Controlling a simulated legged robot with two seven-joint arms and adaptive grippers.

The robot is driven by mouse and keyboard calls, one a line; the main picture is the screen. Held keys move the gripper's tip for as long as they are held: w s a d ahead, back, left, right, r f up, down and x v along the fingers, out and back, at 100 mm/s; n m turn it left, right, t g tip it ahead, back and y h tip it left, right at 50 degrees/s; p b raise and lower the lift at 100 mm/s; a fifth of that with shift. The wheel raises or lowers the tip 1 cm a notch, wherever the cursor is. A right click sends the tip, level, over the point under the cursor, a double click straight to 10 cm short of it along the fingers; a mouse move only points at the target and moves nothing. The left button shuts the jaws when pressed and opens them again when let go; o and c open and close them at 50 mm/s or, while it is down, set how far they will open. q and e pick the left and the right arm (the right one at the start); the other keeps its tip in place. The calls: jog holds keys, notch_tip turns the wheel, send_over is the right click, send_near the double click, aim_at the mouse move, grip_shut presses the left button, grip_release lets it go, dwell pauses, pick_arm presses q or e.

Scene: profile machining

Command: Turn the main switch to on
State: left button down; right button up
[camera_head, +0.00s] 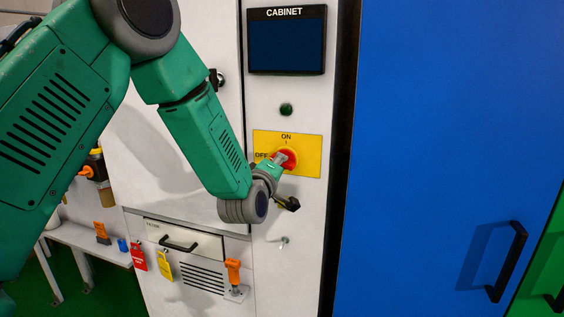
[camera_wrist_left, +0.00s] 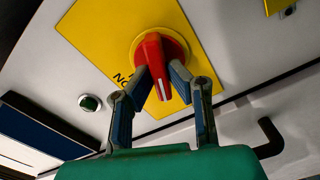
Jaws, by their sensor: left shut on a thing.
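The main switch (camera_head: 291,157) is a red rotary knob on a yellow plate (camera_head: 311,142) marked ON at the top and OFF at the left. My left gripper (camera_head: 279,159) is at the knob and partly covers it. In the left wrist view, the red knob (camera_wrist_left: 154,52) has a raised bar. My left gripper (camera_wrist_left: 160,77) is shut on this bar, one finger on each side. The bar points down in that view, towards my wrist, and not at the ON lettering beside it. The OFF lettering is hidden there. My right gripper is out of view.
A dark CABINET screen (camera_head: 286,45) and a green button (camera_head: 286,109) are above the plate. A blue cabinet (camera_head: 430,150) stands right. Below left are a drawer handle (camera_head: 178,244), red (camera_head: 138,257) and yellow (camera_head: 163,266) tags, and an orange-handled clamp (camera_head: 233,272).

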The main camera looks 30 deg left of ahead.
pick_arm(q)
jog(key=shift+s+d+f, duration=0.1)
jog(key=shift+d+f, duration=0.05)
jog(key=shift+f, duration=0.15)
